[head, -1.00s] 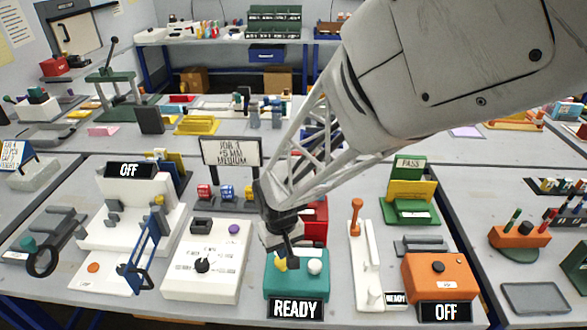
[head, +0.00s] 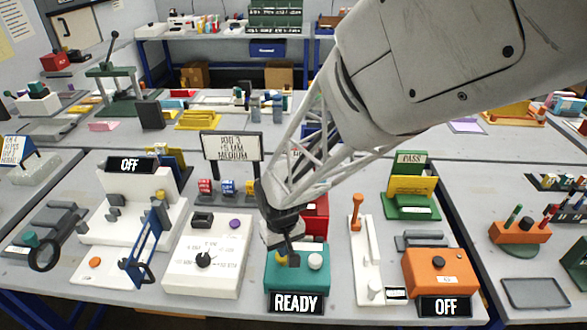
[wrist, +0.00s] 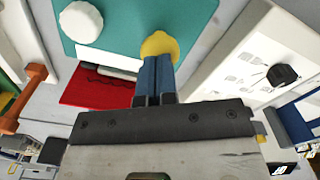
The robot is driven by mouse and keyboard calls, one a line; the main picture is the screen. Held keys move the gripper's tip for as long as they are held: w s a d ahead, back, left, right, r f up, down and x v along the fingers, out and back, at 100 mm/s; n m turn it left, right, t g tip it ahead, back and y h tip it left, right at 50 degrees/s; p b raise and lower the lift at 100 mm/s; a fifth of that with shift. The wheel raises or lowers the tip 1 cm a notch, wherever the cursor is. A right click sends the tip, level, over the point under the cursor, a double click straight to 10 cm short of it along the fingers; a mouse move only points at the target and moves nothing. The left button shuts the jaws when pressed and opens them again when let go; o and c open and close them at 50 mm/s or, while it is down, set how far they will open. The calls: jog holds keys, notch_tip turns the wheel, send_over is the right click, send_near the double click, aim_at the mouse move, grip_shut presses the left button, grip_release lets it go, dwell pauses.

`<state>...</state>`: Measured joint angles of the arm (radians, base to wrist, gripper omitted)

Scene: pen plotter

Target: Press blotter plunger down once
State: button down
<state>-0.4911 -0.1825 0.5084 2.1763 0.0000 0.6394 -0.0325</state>
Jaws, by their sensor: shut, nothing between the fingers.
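A teal box (head: 270,280) with a READY display (head: 296,302) stands at the front middle of the bench. On its top are a yellow knob (head: 281,258) and a white round knob (head: 315,261). No readable label names the blotter plunger, so I cannot tell which part it is. My gripper (head: 293,262) is shut and empty, over the teal box between the two knobs. In the wrist view the shut fingertips (wrist: 157,62) overlap the yellow knob (wrist: 160,43); I cannot tell whether they touch it. The white knob (wrist: 81,21) stands clear to the left.
A white dial box (head: 207,265) stands left of the teal box. A white stand with an orange handle (head: 357,205) and an orange box (head: 440,268) with an OFF display stand right. A red object (head: 316,222) is close behind. My arm hides part of the bench.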

jog(key=shift+f, duration=1.3)
jog(key=shift+r, duration=0.2)
dwell(0.5)
jog(key=shift+r, duration=3.35)
jog(key=shift+d, duration=0.1)
jog(key=shift+d+r, duration=0.2)
jog(key=shift+r, duration=0.05)
jog(key=s+d+r+m+t, duration=0.1)
jog(key=s+d+r+m, duration=0.1)
jog(key=s+d+r, duration=0.3)
jog(key=s+d+r+m, duration=0.2)
jog(key=s+d+r, duration=0.3)
jog(key=d, duration=0.5)
jog(key=s+d+r+m+t, duration=0.1)
jog(key=s+d+r+m, duration=0.1)
jog(key=s+d+r, duration=0.3)
jog(key=d+r, duration=0.2)
jog(key=d, duration=0.1)
jog(key=shift+d+r+t, duration=0.3)
jog(key=shift+r, duration=0.05)
